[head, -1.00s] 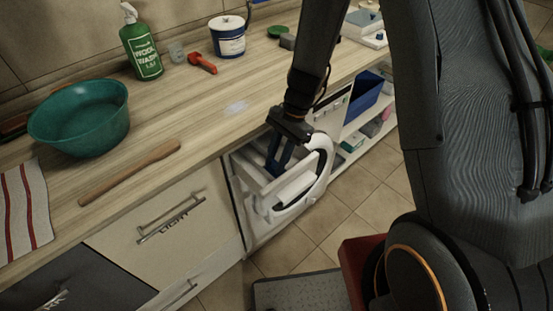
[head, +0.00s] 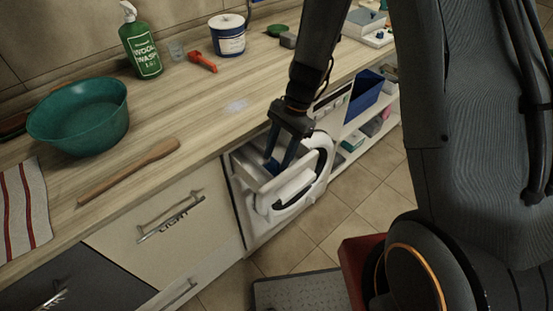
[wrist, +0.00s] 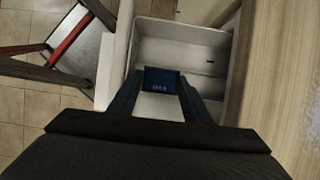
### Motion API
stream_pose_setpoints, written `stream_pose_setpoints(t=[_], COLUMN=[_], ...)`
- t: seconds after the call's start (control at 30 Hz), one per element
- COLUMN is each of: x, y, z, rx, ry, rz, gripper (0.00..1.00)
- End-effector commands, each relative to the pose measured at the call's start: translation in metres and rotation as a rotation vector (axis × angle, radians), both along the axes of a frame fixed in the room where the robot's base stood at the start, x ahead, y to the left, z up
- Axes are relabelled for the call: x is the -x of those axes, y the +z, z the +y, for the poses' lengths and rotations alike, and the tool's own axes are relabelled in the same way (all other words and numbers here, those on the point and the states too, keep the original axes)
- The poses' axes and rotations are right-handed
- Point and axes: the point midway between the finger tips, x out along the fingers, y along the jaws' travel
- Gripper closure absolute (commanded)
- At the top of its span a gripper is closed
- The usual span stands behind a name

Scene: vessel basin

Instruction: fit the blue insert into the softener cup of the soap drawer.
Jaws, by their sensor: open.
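The soap drawer (head: 290,188) is white and pulled out from the washing machine under the counter. In the wrist view its wide tray (wrist: 185,48) lies beyond my fingers. The blue insert (wrist: 163,80) shows dark blue with light lettering, between my fingertips at the near part of the drawer. A bit of it shows as blue in the head view (head: 271,166). My gripper (head: 279,162) is open, pointing down into the drawer, with a finger on each side of the insert. The softener cup is mostly hidden by my fingers, and how deep the insert sits cannot be told.
The counter edge (wrist: 258,75) runs close along the right of the drawer in the wrist view. A blue bin (head: 362,92) is beyond the machine.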

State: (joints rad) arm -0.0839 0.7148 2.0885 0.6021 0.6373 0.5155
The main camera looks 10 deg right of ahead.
Motion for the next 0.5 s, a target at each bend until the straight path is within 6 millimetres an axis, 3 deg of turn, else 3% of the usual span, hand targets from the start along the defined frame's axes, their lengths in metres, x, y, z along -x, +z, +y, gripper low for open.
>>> stream_pose_setpoints(t=[0.5], x=[-0.022], y=[0.084], z=[-0.030], rx=[0.001], ry=[0.000], rz=[-0.004], gripper=[0.56])
